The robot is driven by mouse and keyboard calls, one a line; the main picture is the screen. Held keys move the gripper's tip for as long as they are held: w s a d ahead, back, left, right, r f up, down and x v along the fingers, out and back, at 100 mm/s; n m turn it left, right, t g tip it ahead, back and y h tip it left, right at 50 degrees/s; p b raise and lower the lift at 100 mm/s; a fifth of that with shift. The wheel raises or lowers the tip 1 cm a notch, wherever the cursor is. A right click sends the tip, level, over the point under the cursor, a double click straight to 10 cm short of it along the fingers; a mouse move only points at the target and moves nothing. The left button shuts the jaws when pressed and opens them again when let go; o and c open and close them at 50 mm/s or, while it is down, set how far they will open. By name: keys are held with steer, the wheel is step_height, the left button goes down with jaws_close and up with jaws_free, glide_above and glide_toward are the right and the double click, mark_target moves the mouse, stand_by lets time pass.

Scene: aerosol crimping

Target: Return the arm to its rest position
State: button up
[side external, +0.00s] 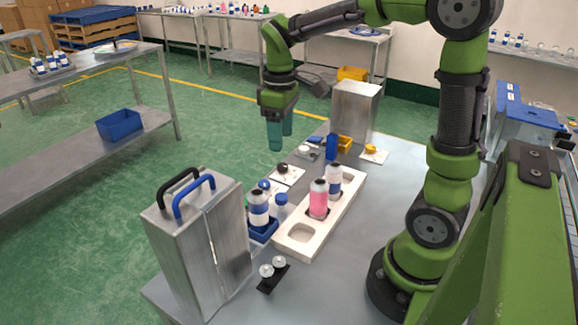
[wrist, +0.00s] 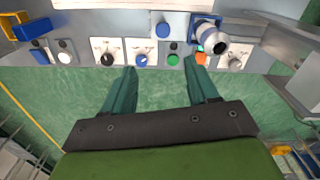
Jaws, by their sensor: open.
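My gripper (side external: 280,134) hangs in the air past the far-left edge of the grey table (side external: 377,203), its fingers pointing down. In the wrist view my gripper (wrist: 160,80) shows two teal fingers spread apart with nothing between them. The green floor lies below them. The row of control knobs and buttons at the table edge is beyond the fingertips, including a blue knob (wrist: 142,60) and a green button (wrist: 173,60). My fingers appear clear of the table and its objects.
Another bottle (side external: 258,208) stands in a blue holder. A metal box with two handles (side external: 199,240) stands at the front left; another metal box (side external: 355,108) is behind. Open floor lies left.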

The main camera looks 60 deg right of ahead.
steer(key=shift+r, duration=0.35)
steer(key=s+a+r+m+t+y, duration=0.2)
steer(key=s+a+m+t, duration=0.4)
steer(key=s+a, duration=0.3)
steer(key=shift+s+r+m+t, duration=0.3)
steer(key=shift+s+r+t, duration=0.15)
steer(key=shift+s+t, duration=0.25)
stand_by(1.5)
